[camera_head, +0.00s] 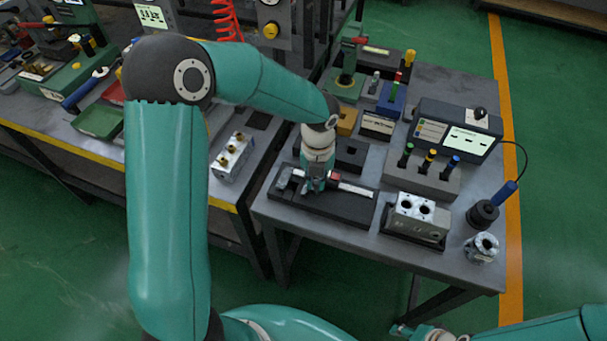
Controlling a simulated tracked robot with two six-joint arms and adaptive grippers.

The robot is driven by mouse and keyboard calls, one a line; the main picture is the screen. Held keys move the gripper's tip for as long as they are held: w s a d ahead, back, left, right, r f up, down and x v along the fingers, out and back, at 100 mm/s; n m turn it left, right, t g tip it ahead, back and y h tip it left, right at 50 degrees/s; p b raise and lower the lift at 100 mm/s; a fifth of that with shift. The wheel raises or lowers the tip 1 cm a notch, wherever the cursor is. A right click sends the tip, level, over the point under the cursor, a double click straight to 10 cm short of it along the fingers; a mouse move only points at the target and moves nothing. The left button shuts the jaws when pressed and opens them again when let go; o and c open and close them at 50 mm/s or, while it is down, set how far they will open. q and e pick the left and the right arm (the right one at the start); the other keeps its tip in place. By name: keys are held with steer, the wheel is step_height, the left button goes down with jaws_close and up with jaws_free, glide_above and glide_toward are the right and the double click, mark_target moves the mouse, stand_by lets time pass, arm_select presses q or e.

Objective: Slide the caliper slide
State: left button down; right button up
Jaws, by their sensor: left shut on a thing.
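The caliper (352,189) lies on a black holder block (345,208) near the front left of the grey table. Its silver beam points to the right, and a red mark shows close to the gripper. My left gripper (313,187) points down over the caliper's left part and is shut on the caliper slide. The wrist and fingers hide most of the slide. My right gripper (402,330) shows only in part at the bottom edge, away from the table; its finger state is unclear.
A silver valve block (418,217) stands right of the holder, with round metal parts (483,247) beyond it. A rack with coloured plugs (422,173) and a display box (457,130) stand behind. Another workbench (222,192) is at the left.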

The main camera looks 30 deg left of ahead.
mark_target(316, 182)
arm_select(q)
steer(key=c, duration=1.4)
jaws_free()
steer(key=shift+r, duration=0.1)
step_height(316, 182, up, 12)
